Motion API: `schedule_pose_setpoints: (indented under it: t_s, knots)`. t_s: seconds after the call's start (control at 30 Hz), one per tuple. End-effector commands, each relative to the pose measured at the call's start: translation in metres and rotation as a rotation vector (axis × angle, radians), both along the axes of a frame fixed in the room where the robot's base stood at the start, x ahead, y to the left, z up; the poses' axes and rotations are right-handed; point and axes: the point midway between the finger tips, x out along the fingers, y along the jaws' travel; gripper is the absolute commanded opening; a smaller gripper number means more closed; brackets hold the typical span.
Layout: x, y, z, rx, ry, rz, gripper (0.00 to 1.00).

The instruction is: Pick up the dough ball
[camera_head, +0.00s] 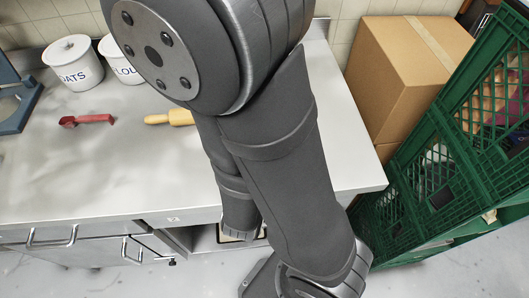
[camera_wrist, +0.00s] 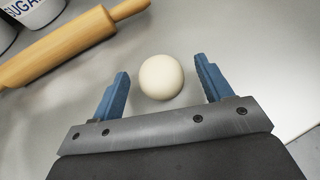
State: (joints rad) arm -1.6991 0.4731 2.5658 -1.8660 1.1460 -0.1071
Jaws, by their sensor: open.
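The dough ball (camera_wrist: 162,77) is a smooth cream-white ball on the grey worktop in the wrist view. My gripper (camera_wrist: 163,80) is open, with one blue finger to the left of the ball and one to the right. Both fingers look clear of the ball, with a visible gap on each side. How far the fingers are above the worktop I cannot tell. In the head view my arm hides the ball and my gripper.
A wooden rolling pin (camera_wrist: 62,48) lies left of the ball; its end shows in the head view (camera_head: 170,118). A red scoop (camera_head: 87,120) and white canisters (camera_head: 73,62) stand farther left. A cardboard box (camera_head: 408,75) and green crates (camera_head: 440,160) are at right.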

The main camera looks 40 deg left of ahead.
Motion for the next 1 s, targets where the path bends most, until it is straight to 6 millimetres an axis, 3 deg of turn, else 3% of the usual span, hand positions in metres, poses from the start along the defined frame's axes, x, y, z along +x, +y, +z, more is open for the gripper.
schedule_pose_setpoints:
  t_s: [0.13,0.3,0.33,1.0]
  knots:
    - [-0.0002,0.0001,0.0,0.0,0.0,0.0,0.7]
    - [-0.0003,0.0001,0.0001,0.0,0.0,0.001,0.36]
    - [-0.0003,0.0001,0.0001,0.0,0.0,0.001,0.34]
    - [-0.0002,0.0007,0.0086,0.005,0.0,-0.001,0.34]
